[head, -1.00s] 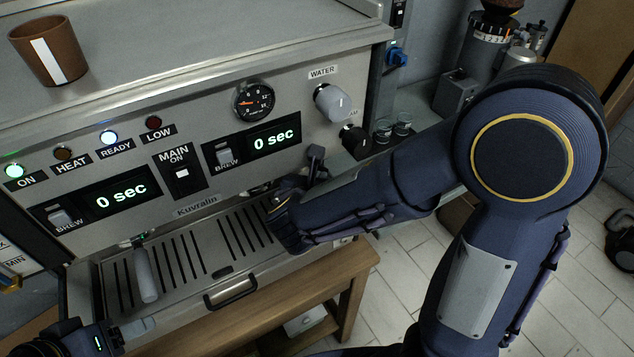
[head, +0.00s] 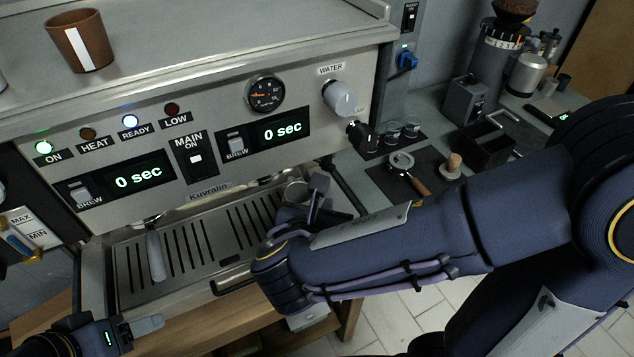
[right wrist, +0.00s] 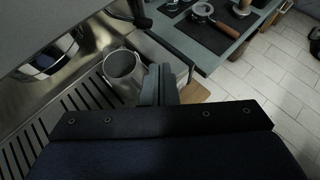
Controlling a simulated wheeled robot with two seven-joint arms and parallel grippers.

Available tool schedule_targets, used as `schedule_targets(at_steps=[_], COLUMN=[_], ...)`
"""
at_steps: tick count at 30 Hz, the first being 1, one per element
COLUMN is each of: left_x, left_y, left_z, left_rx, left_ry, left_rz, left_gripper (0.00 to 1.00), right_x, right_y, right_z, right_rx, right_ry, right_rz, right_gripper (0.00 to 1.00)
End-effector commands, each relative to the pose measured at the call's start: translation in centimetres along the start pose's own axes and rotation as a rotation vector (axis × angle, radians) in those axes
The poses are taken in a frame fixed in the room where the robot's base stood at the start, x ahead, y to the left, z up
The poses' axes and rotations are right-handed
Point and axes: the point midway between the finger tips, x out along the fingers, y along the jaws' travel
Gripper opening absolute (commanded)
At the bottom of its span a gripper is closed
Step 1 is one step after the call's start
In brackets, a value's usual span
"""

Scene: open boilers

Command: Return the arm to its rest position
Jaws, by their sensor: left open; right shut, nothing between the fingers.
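My right arm crosses the right half of the head view, and its gripper (head: 318,188) is by the right end of the coffee machine's drip tray (head: 222,240). In the right wrist view the fingers (right wrist: 158,84) are together with nothing between them. A metal pitcher (right wrist: 122,72) stands on the tray right beside them, apart or touching I cannot tell. It is partly hidden behind the gripper in the head view (head: 295,190). My left gripper (head: 150,325) is open at the lower left of the head view, in front of the machine.
The coffee machine (head: 215,125) fills the left side, with a portafilter handle (head: 155,255) sticking out over the tray. A brown cup (head: 80,40) stands on top. On the counter at right are a loose portafilter (head: 402,163), a tamper (head: 453,165) and a grinder (head: 497,60).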

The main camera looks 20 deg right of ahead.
Motion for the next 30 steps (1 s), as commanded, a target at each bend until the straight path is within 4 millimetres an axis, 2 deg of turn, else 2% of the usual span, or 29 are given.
schedule_targets(at_steps=[5, 8, 11, 12, 14, 15, 16, 18, 21, 24, 27, 30], left_x=[0.0, 0.0, 0.0, 0.0, 0.0, 0.0, 0.0, 0.0, 0.0, 0.0, 0.0, 0.0], left_y=[0.0, 0.0, 0.0, 0.0, 0.0, 0.0, 0.0, 0.0, 0.0, 0.0, 0.0, 0.0], left_z=[0.0, 0.0, 0.0, 0.0, 0.0, 0.0, 0.0, 0.0, 0.0, 0.0, 0.0, 0.0], left_rx=[0.000, 0.000, 0.000, 0.000, 0.000, 0.000, 0.000, 0.000, 0.000, 0.000, 0.000, 0.000], left_ry=[0.000, 0.000, 0.000, 0.000, 0.000, 0.000, 0.000, 0.000, 0.000, 0.000, 0.000, 0.000], left_rz=[0.000, 0.000, 0.000, 0.000, 0.000, 0.000, 0.000, 0.000, 0.000, 0.000, 0.000, 0.000], left_gripper=[0.60, 0.60, 0.60, 0.60, 0.60, 0.60, 0.60, 0.60, 0.60, 0.60, 0.60, 0.60], right_x=[-0.1, 0.8, 1.6, 1.5, 0.8, 0.1, -0.5, -2.0, -3.6, -4.6, -5.1, -5.3], right_y=[-0.5, -3.1, -7.9, -9.9, -12.4, -13.6, -14.2, -14.8, -14.7, -14.3, -14.0, -13.8], right_z=[0.0, -0.5, -2.2, -3.2, -4.9, -5.9, -6.5, -7.4, -7.5, -6.7, -5.8, -5.4], right_rx=[0.025, 0.169, 0.499, 0.677, 0.971, 1.176, 1.328, 1.680, 2.126, 2.463, 2.671, 2.763], right_ry=[0.015, 0.103, 0.278, 0.357, 0.472, 0.541, 0.588, 0.679, 0.773, 0.834, 0.873, 0.893], right_rz=[-0.012, -0.083, -0.236, -0.314, -0.440, -0.522, -0.581, -0.709, -0.847, -0.933, -0.976, -0.993], right_gripper=[0.00, 0.00, 0.00, 0.00, 0.00, 0.00, 0.00, 0.00, 0.00, 0.00, 0.00, 0.00])
